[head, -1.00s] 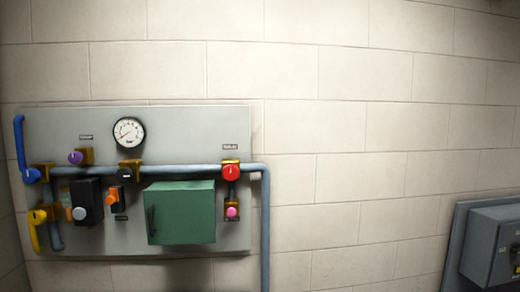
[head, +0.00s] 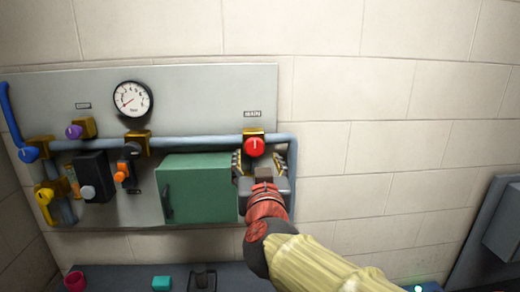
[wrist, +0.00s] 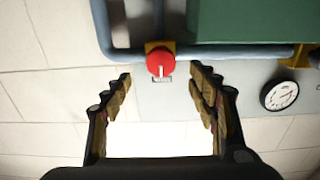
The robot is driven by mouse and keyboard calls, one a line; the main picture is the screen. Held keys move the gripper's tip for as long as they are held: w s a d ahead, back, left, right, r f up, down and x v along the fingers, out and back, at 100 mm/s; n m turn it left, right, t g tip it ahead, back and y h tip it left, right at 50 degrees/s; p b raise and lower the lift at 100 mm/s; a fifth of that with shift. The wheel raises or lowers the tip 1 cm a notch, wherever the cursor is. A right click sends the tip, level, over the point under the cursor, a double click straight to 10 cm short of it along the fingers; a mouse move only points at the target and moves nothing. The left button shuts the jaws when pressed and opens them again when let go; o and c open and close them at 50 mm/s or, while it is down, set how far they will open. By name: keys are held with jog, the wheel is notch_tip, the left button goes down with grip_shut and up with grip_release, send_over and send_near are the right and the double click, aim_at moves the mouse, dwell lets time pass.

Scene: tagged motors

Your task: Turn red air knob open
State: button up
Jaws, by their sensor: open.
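The red air knob (head: 254,146) sits on a brass fitting on the grey pipe, below a small label that reads MAIN. Its white mark points straight up in the head view. In the wrist view the red knob (wrist: 160,63) shows ahead of the fingertips, midway between them. My gripper (head: 262,165) is open, just below and in front of the knob, with a finger on each side. In the wrist view my gripper (wrist: 160,80) holds nothing, and the fingers appear apart from the knob. My gripper hides the part of the panel below the knob.
A green box (head: 195,187) stands out from the panel just left of my gripper. The blue-grey pipe (head: 200,142) runs left and bends down on the right. A gauge (head: 132,98) and a purple knob (head: 74,131) are further left. The wall (head: 400,130) right of the panel is bare.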

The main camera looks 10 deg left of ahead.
aim_at(255, 149)
jog(key=x, duration=0.7)
jog(key=shift+w+a+f, duration=0.1)
jog(key=shift+w+a, duration=0.05)
jog(key=shift+w, duration=0.1)
jog(key=shift+c, duration=0.3)
jog(key=c, duration=1.1)
